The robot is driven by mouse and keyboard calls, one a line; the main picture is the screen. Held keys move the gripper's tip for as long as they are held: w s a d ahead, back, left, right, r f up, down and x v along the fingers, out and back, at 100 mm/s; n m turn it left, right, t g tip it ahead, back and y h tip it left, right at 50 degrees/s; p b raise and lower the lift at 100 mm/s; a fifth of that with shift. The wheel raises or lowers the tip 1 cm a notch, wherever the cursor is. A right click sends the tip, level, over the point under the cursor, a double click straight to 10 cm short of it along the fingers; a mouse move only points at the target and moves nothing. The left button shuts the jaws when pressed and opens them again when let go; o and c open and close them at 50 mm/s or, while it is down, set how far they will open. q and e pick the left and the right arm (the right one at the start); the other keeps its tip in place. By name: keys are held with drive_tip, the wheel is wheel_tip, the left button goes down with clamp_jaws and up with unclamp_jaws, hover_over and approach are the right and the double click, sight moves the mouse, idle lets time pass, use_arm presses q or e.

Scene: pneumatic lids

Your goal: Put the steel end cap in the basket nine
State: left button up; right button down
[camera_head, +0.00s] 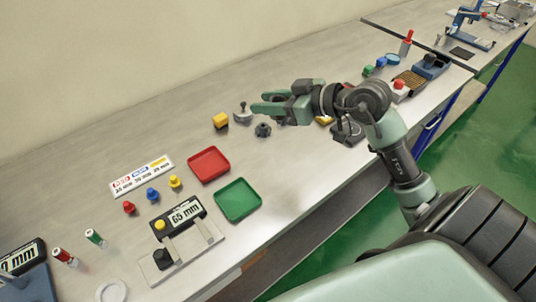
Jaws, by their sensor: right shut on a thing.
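My right gripper (258,103) reaches in from the right above the bench, its fingers pointing left. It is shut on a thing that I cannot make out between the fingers. A silver-grey round piece with a short stem (242,114), which may be the steel end cap, shows right at the fingertips; I cannot tell if it is held or stands behind them. A dark grey knob-like piece (263,130) stands just below the fingers. I see no basket marked nine. My left gripper is not in view.
The bench (310,75) holds a yellow block (221,120), a red tray (209,164), a green tray (238,200), a labelled strip (141,176), small coloured pegs and a 65 mm gauge (186,213). Boxes and tools crowd the far right. The bench's back strip is clear.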

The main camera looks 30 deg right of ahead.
drive_tip(key=b, duration=0.1)
hover_over(267, 162)
wheel_tip(267, 162, down, 14)
drive_tip(key=shift+d+f, duration=0.1)
drive_tip(key=shift+f, duration=0.1)
wheel_tip(267, 162, down, 4)
drive_tip(key=shift+r+b, duration=0.2)
drive_tip(key=shift+b, duration=0.25)
drive_tip(key=shift+f, duration=0.3)
drive_tip(key=c, duration=0.9)
unclamp_jaws()
drive_tip(key=shift+f, duration=0.15)
drive_tip(key=shift+c, duration=0.2)
